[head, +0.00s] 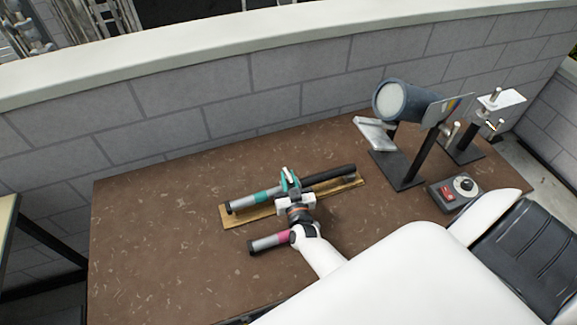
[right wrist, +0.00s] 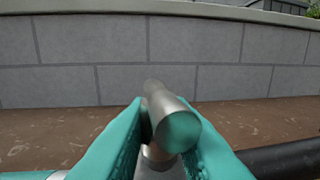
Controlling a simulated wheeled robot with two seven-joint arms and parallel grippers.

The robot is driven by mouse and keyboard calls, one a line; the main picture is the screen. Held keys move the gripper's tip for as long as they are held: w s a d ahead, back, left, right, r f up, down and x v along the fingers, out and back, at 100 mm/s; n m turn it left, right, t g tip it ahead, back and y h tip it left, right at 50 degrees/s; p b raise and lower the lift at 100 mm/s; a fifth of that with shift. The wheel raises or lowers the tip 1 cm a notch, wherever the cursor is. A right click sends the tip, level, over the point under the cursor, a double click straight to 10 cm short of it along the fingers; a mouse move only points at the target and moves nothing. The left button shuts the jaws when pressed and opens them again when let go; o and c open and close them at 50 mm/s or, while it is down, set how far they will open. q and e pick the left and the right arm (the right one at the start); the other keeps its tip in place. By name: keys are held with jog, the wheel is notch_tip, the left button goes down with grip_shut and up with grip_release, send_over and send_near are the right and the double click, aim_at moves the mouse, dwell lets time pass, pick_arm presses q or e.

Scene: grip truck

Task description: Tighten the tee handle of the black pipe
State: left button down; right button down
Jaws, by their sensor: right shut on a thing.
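The black pipe (head: 330,174) lies on a wooden board on the brown table, with a teal band and a grey end on its left part. My right gripper (head: 290,180) is over the middle of the pipe, its teal fingers shut on the silver tee handle (head: 285,171). In the right wrist view, the tee handle (right wrist: 172,125) stands up between the two fingers (right wrist: 160,115), its round end facing the camera. The black pipe (right wrist: 285,160) shows at the lower right there. The clamp below the handle is mostly hidden by my gripper. My left gripper is not in view.
The wooden board (head: 235,217) lies under the pipe. A second pipe with a magenta band (head: 268,242) lies nearer, beside my right wrist. A lamp (head: 400,100) on a stand and a control box (head: 455,190) are at the right. The table's left part is clear; a brick wall (head: 240,110) stands behind.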

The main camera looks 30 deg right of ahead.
jog(key=shift+w+r, duration=0.1)
jog(key=shift+r, duration=0.15)
jog(key=c, duration=1.3)
grip_release()
jog(key=shift+f, duration=0.1)
jog(key=shift+s+a+f, duration=0.1)
jog(key=shift+s+a, duration=0.05)
jog(key=shift+s, duration=0.25)
jog(key=b+v, duration=0.1)
jog(key=v, duration=1)
jog(key=shift+s+b, duration=0.15)
jog(key=shift+b, duration=0.2)
